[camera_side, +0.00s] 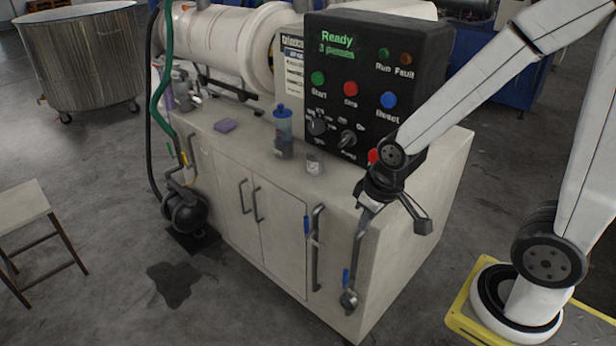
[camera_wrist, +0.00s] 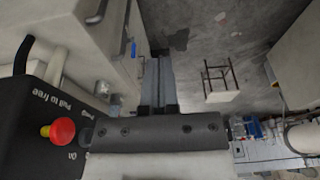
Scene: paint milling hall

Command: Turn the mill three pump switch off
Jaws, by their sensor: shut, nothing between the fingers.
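The pump switch (camera_side: 347,139) is a dark selector knob low on the black control panel (camera_side: 418,55), in the side view. Small lettering stands around it, and "On" is readable to its upper right. Its exact pointer direction is too small to tell. A similar selector knob (camera_side: 318,125) sits to its left. My gripper (camera_side: 366,214) is below and right of the switch, in front of the cabinet's corner, apart from the panel. In the wrist view my gripper (camera_wrist: 159,60) shows its fingers close together, shut and empty. The pump switch is not clearly seen there.
A red stop button (camera_side: 374,156) sits by my wrist; it also shows in the wrist view (camera_wrist: 62,131). Green (camera_side: 318,78), red (camera_side: 350,88) and blue (camera_side: 388,100) buttons sit above. A blue-capped bottle (camera_side: 283,135) and glass jar (camera_side: 313,162) stand on the cabinet top.

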